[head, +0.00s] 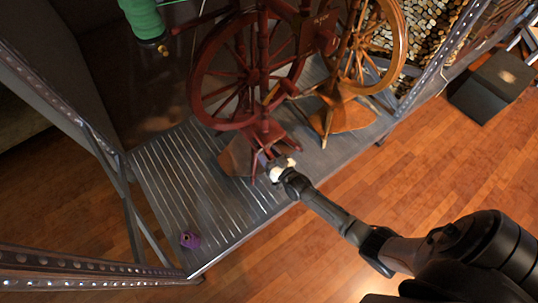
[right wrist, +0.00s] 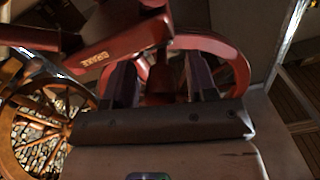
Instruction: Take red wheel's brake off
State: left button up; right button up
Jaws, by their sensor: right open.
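The red spinning wheel (head: 195,88) stands on the metal shelf, its large spoked wheel upright. In the right wrist view its rim (right wrist: 232,62) curves behind my fingers. A red bar with yellow lettering that looks like BRAKE (right wrist: 98,58) runs across the upper left of that view. My right gripper (head: 272,160) is low at the front of the red wheel's base, by its treadle area. In the wrist view the right gripper (right wrist: 161,82) is open, with a red post seen between its dark fingers. Whether it touches the wheel I cannot tell. My left gripper is out of view.
A brown wooden spinning wheel (head: 398,40) stands close on the right. A green spool (head: 143,18) stands behind. Perforated metal posts (head: 425,75) bound the shelf.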

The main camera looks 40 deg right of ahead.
grip_shut()
dwell(0.4)
